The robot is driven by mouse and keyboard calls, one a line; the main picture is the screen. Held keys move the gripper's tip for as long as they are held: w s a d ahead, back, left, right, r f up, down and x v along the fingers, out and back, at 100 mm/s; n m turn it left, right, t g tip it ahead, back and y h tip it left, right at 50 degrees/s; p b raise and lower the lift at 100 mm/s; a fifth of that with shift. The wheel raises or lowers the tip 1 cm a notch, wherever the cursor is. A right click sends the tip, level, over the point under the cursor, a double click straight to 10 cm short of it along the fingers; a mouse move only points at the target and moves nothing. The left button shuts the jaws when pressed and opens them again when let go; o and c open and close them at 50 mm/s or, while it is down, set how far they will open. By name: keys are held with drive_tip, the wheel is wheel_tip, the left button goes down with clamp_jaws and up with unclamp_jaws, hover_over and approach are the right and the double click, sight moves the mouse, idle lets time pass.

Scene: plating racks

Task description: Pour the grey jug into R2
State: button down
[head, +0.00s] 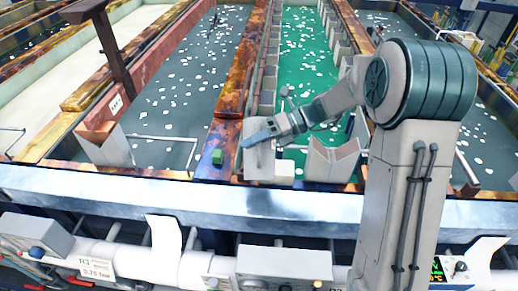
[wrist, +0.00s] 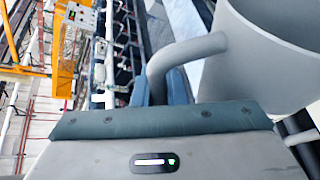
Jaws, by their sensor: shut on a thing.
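The grey jug (wrist: 275,50) fills the upper right of the wrist view, with its open mouth side cut off by the frame edge. Its curved handle (wrist: 180,55) runs down between the blue fingers of my gripper (wrist: 175,88). My gripper is shut on this handle. In the head view my gripper (head: 250,139) is over the near end of the green-liquid tank (head: 308,75), close to its left wall. I cannot clearly separate the jug from the pale tank fittings there. The tank name R2 is not clearly readable; a cut-off label lies below the green tank.
A blue-grey tank (head: 180,100) lies left of the green one, another to the right behind my arm. A rusty divider (head: 238,75) carries a small green block (head: 218,157). A pale notched holder (head: 333,160) stands right of my gripper. A long rail (head: 190,200) crosses in front.

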drive_tip(key=shift+w, duration=0.1)
drive_tip(key=shift+w+a+m+g, duration=0.1)
drive_tip(key=shift+w+m+g, duration=0.4)
drive_tip(key=shift+w+m, duration=0.1)
drive_tip(key=shift+s, duration=0.1)
idle(0.9)
drive_tip(key=shift+w+f+m+g, duration=0.3)
drive_tip(key=shift+w+m+g, duration=0.25)
drive_tip(key=shift+w, duration=0.25)
idle(0.8)
drive_tip(key=shift+w+a+f+m+g+y, duration=0.15)
drive_tip(key=shift+w+f+m, duration=0.1)
drive_tip(key=shift+w+m, duration=0.2)
drive_tip(key=shift+w+f+m+g+y, duration=0.15)
drive_tip(key=shift+w+f+m, duration=0.15)
drive_tip(key=shift+w, duration=0.15)
idle(0.5)
